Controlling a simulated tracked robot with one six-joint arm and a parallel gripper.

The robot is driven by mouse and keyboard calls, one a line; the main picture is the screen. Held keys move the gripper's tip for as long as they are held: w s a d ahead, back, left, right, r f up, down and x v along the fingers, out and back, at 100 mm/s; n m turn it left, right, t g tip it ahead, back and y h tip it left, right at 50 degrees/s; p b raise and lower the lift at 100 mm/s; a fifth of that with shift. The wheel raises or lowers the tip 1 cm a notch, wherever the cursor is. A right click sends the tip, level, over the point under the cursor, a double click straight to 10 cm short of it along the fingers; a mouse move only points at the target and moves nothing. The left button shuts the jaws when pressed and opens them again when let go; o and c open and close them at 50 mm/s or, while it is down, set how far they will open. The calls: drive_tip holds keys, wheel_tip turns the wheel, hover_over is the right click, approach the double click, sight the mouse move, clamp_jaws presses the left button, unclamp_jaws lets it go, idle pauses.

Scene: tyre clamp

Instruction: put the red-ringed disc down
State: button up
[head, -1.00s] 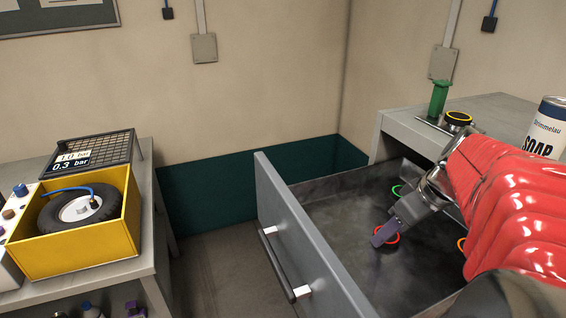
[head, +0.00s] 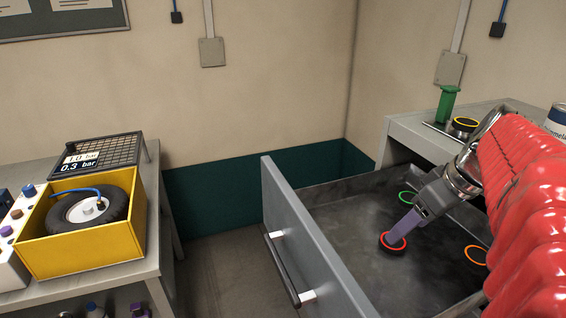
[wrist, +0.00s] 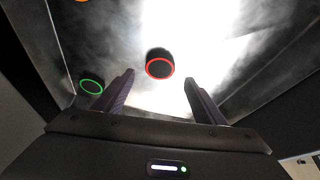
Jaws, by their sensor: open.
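The red-ringed disc (head: 393,243) lies in the open drawer, a black disc with a red rim. The wrist view shows the red-ringed disc (wrist: 159,64) beyond my fingertips, between their lines and apart from both. My gripper (wrist: 158,82) is open with nothing between its purple fingers. In the head view my gripper (head: 398,232) points down at the disc, and its fingers overlap the disc in the picture. From the head view alone I cannot tell the height of the fingertips over the drawer floor.
A green-ringed disc (head: 407,197) and an orange-ringed disc (head: 476,255) also lie in the drawer (head: 350,270). A yellow-ringed disc (head: 464,125) and a green object (head: 446,103) stand on the worktop behind. The yellow box (head: 85,245) with a tyre stands left.

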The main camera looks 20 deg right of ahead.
drive_tip(key=v, duration=0.6)
drive_tip(key=shift+r, duration=0.25)
drive_tip(key=shift+s, duration=0.25)
